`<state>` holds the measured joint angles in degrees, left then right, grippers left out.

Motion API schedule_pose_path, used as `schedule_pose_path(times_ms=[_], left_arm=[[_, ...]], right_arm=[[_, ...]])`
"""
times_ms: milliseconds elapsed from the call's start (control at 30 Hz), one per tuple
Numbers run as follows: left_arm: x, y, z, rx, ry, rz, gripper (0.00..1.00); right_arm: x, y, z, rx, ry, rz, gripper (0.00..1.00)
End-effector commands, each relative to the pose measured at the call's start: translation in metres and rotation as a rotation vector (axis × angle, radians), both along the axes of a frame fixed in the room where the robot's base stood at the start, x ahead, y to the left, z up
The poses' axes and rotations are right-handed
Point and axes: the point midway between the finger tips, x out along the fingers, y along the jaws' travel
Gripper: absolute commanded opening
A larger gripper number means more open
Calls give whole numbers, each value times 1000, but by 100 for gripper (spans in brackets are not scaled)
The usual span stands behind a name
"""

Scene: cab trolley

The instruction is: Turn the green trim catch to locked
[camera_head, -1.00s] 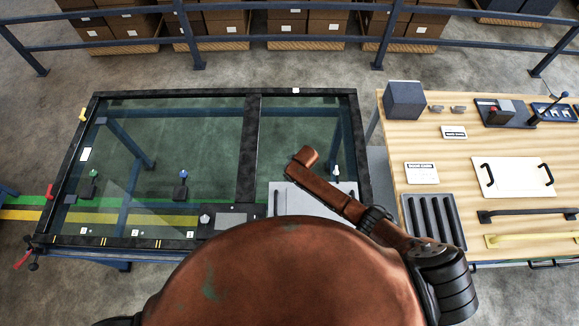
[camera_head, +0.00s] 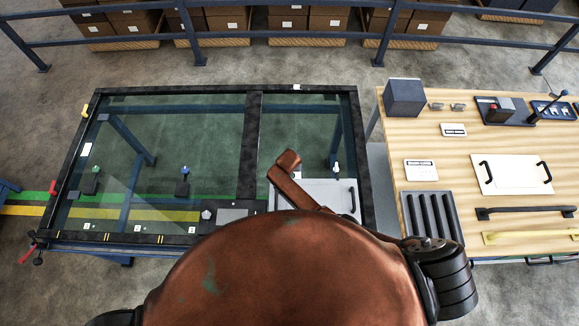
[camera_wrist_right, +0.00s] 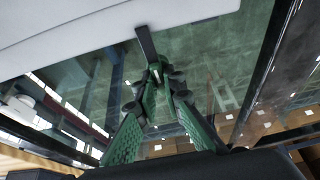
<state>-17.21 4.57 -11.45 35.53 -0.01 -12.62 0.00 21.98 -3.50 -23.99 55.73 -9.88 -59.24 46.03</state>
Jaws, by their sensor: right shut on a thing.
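In the head view, a small green-topped catch (camera_head: 95,172) stands on a dark base at the left of the glass panel. A blue-topped one (camera_head: 184,171) and a white-topped one (camera_head: 335,168) stand further right. I cannot read their lock positions. In the right wrist view, my right gripper (camera_wrist_right: 160,82) has its green-padded fingers closed together around a dark bar-like part (camera_wrist_right: 146,42). The bar sticks out past the fingertips beside a pale panel. I cannot tell what it belongs to. My right gripper is hidden in the head view, and my left gripper is not in view.
A black frame (camera_head: 250,150) surrounds the glass. A white panel with a black handle (camera_head: 353,200) lies at its right. A wooden table (camera_head: 455,180) at the right holds a grey box (camera_head: 404,98), a slotted tray and bars. A blue railing (camera_head: 300,38) runs behind.

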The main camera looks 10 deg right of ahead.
Motion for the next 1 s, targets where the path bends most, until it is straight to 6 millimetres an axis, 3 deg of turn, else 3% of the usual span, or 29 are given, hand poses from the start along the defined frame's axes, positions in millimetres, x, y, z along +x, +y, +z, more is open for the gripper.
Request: schedule_pose_path(times_ms=[500,533,767,1000], left_arm=[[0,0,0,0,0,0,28],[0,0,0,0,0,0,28],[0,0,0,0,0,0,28],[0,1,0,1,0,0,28]], right_arm=[[1,-1,1,0,-1,-22,0],[1,-1,1,0,-1,-22,9],[1,0,0,0,-1,-21,25],[0,0,0,0,0,-21,26]])
